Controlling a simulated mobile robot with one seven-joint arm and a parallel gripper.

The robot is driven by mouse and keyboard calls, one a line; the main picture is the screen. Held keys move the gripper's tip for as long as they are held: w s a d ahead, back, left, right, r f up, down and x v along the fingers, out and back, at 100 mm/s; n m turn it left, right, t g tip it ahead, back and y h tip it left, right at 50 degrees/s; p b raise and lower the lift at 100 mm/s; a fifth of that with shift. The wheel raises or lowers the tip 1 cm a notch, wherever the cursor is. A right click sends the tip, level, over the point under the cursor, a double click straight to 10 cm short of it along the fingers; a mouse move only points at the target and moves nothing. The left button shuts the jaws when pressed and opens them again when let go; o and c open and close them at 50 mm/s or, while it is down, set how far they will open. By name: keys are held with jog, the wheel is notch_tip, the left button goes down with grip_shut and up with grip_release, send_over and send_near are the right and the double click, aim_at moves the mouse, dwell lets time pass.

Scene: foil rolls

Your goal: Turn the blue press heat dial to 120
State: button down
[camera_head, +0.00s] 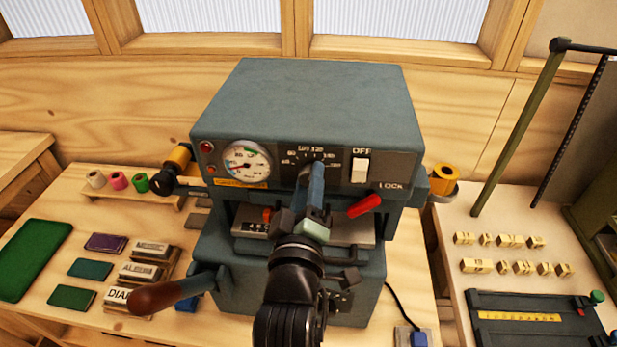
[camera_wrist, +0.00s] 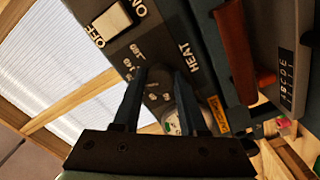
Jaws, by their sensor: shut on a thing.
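The blue press (camera_head: 300,95) stands on the bench in the middle of the head view. Its dark front panel (camera_head: 385,167) carries the heat dial, with printed numbers arched around it. My gripper (camera_head: 317,172) reaches up to the panel from the front, and its fingers cover most of the dial. In the wrist view the dial (camera_wrist: 157,92) is dark and sits between the two blue-grey fingers of my gripper (camera_wrist: 160,78), which are shut on it. The word HEAT is printed beside it. The dial's pointer is hidden, so I cannot tell its setting.
A white rocker switch (camera_head: 360,169) marked OFF is right of the dial, with a red lever (camera_head: 364,205) below. A round gauge (camera_head: 246,163) is at the left. A brown-handled lever (camera_head: 158,296) sticks out front left. Stamps and foil rolls lie left.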

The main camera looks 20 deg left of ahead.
jog(key=shift+n, duration=0.5)
jog(key=shift+c, duration=2.2)
grip_release()
jog(key=shift+s, duration=0.1)
jog(key=b+v, duration=0.3)
jog(key=v, duration=0.9)
jog(key=shift+s, duration=0.4)
jog(key=shift+d+r, duration=0.1)
